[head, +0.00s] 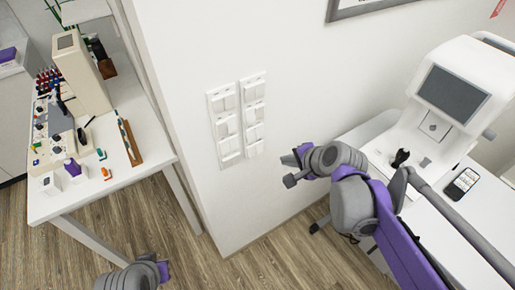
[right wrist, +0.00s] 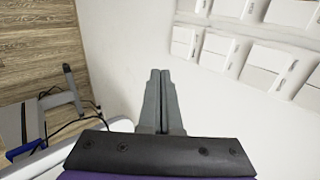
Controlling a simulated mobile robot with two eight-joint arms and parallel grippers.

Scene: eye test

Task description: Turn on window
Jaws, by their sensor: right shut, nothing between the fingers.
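Two white switch panels are mounted side by side on the white wall, the left panel (head: 229,141) and the right panel (head: 253,113). Each carries several rocker switches with small labels I cannot read. Switches (right wrist: 216,50) also fill the upper right of the right wrist view. My right gripper (head: 288,160) is to the right of the panels' lower ends. In the right wrist view its two grey fingers (right wrist: 160,72) are together with nothing between them, apart from the switches in the picture. My left gripper (head: 162,271) shows only partly at the bottom edge; its fingers cannot be made out.
A white table (head: 155,130) with an instrument and small items stands left of the wall corner. At right, a white desk (head: 480,215) holds a white device with a grey screen (head: 453,95) and a phone (head: 462,184). Wooden floor (head: 235,270) lies below the wall.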

